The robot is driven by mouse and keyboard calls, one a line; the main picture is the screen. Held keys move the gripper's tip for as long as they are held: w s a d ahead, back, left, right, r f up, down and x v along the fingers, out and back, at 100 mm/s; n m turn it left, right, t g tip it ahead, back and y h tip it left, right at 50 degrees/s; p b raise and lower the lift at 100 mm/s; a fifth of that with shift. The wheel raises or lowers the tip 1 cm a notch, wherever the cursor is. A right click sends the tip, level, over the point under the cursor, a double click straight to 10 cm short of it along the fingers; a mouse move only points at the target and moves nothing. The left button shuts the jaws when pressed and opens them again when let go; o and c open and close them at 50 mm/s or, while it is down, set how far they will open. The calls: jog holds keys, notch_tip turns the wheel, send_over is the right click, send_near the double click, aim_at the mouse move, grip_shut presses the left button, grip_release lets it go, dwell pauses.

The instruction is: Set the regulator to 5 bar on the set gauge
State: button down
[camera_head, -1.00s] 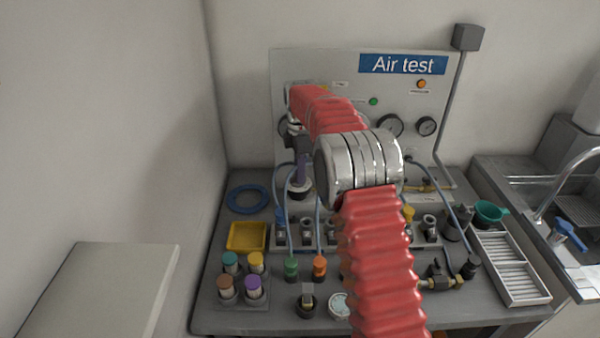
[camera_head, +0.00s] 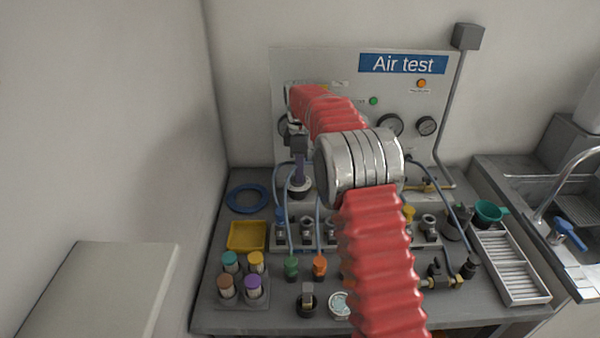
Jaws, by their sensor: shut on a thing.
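My gripper (camera_head: 299,178) points down at the back left of the bench, at the foot of the Air test panel (camera_head: 310,66). It is shut on the top of a dark round regulator knob (camera_head: 298,190), which is mostly hidden by the fingers. Dial gauges sit on the panel: one right of my arm (camera_head: 390,125), one farther right (camera_head: 426,126), and one at the left (camera_head: 283,127), largely covered by my arm. Their needles and labels are too small to read, and I cannot tell which is the set gauge.
A row of fittings (camera_head: 307,230) with thin hoses stands in front of the knob. A white slatted tray (camera_head: 512,265) and a sink are at the right.

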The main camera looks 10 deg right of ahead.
jog(key=m, duration=0.4)
jog(key=shift+r+m, duration=0.1)
jog(key=shift+m, duration=0.2)
jog(key=m, duration=0.3)
jog(key=shift+s+a+m, duration=0.1)
jog(key=shift+s+m, duration=0.05)
jog(key=shift+m, duration=0.15)
jog(key=m, duration=0.7)
jog(key=shift+a, duration=0.15)
jog(key=m, duration=0.4)
jog(key=shift+a, duration=0.1)
jog(key=m, duration=0.3)
jog(key=shift+a+m, duration=0.1)
jog(key=shift+m, duration=0.2)
jog(key=m, duration=0.6)
jog(key=shift+w+a, duration=0.1)
jog(key=shift+w, duration=0.1)
jog(key=shift+m, duration=0.3)
jog(key=c, duration=1.8)
grip_release()
jog(key=shift+c, duration=0.2)
